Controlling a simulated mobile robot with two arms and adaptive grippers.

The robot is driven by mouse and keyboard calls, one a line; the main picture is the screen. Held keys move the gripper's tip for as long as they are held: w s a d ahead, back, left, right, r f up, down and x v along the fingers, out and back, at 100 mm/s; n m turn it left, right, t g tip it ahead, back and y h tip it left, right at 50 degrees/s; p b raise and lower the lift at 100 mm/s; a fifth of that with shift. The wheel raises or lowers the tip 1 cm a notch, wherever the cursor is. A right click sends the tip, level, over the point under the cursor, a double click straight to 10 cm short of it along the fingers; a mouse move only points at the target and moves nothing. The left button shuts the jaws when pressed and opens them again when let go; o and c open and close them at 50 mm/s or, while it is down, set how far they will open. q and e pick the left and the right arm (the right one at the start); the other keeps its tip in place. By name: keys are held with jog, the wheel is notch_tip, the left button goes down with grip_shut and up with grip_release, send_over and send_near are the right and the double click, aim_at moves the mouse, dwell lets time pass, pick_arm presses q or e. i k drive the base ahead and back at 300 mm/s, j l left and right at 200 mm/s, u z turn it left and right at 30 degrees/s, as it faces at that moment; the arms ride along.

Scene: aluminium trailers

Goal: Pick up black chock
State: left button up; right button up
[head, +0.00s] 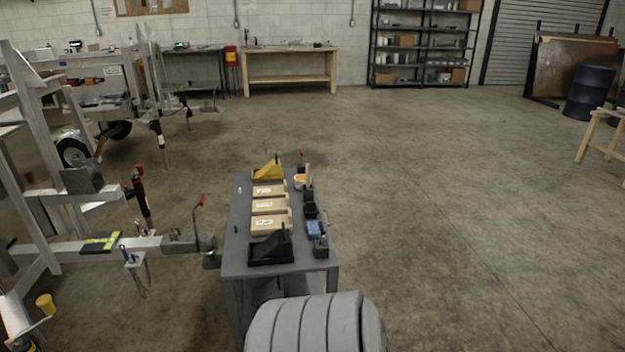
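The black chock (272,249) sits on the near end of a narrow grey cart (240,225), at the left of its top. It is a dark wedge with a raised peak toward its right side. Nothing touches it from above. A large ribbed grey shape fills the bottom centre, just in front of the cart, and hides part of the cart's lower near side. Neither of my grippers shows in the head view.
Small dark items and a blue one (314,228) line the right edge. An aluminium trailer frame (85,247) reaches close to the cart's left side.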

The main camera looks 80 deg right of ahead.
aim_at(279, 244)
jog(key=z, duration=2.9)
jog(key=i+j+z, duration=0.3)
jog(key=j+z, duration=0.3)
jog(key=i+j+z, duration=0.15)
jog(key=j+z, duration=0.2)
jog(key=j, duration=0.2)
jog(key=j+z, duration=0.3)
jog(key=i+j, duration=0.05)
jog(key=j, duration=0.05)
